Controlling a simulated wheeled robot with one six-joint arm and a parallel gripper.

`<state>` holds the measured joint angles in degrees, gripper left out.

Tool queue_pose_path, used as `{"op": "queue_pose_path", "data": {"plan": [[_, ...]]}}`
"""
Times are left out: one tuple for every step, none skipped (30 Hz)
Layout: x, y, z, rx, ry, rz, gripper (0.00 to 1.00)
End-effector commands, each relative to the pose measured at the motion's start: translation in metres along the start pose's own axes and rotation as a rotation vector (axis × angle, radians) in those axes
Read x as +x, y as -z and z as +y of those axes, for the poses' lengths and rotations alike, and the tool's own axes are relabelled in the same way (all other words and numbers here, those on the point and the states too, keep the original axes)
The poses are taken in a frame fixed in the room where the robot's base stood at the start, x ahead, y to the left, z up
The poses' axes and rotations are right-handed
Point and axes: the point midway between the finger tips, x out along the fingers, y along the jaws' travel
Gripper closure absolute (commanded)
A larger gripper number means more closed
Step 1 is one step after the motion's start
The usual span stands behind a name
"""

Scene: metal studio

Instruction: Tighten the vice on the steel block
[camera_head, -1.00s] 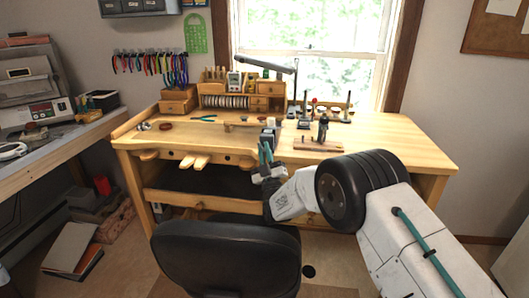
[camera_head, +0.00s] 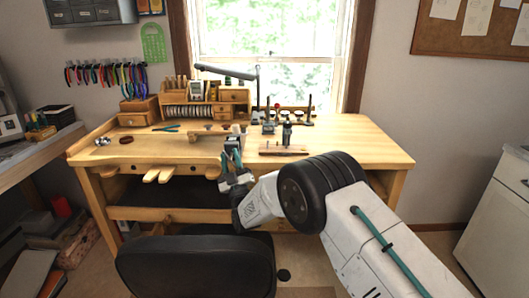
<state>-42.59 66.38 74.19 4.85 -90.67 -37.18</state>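A small grey vice (camera_head: 234,142) stands near the front edge of the wooden workbench (camera_head: 345,140), left of its middle. My gripper (camera_head: 231,160), with teal fingers, is at the bench's front edge, just in front of and below the vice in the picture. Its fingers overlap the lower part of the vice, so I cannot tell whether they touch it. The gap between the fingers is too small to judge. The steel block and the vice's handle cannot be made out at this size.
A black chair (camera_head: 195,265) stands before the bench, close under my arm. A wooden board with a small dark tool (camera_head: 284,150) lies right of the vice. Pliers (camera_head: 165,128) lie to its left. The bench's right end is clear. A white cabinet (camera_head: 495,220) stands at far right.

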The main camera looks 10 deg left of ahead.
Motion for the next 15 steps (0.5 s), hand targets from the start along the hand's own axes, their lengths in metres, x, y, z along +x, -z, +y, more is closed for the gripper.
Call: {"op": "queue_pose_path", "data": {"plan": [[0.0002,0.0001,0.0004,-0.004,0.004,0.000,0.66],[0.0003,0.0002,0.0007,-0.010,0.010,0.000,0.66],[0.0005,0.0004,0.0009,-0.024,0.023,0.000,0.66],[0.0007,0.0004,0.0012,-0.037,0.036,0.000,0.66],[0.0010,0.0004,0.0016,-0.054,0.054,0.000,0.66],[0.0011,0.0004,0.0023,-0.084,0.082,0.000,0.66],[0.0011,0.0002,0.0027,-0.112,0.110,-0.001,0.66],[0.0017,0.0007,0.0034,-0.142,0.139,0.001,0.66],[0.0014,0.0007,0.0033,-0.189,0.187,0.000,0.66],[0.0022,0.0012,0.0037,-0.229,0.226,0.000,0.66],[0.0022,0.0011,0.0041,-0.271,0.268,0.000,0.66],[0.0028,0.0019,0.0043,-0.330,0.326,0.001,0.66],[0.0021,0.0019,0.0038,-0.374,0.371,0.002,0.66],[0.0028,0.0024,0.0035,-0.414,0.410,0.002,0.66],[0.0021,0.0019,0.0031,-0.464,0.462,0.001,0.66]]}}
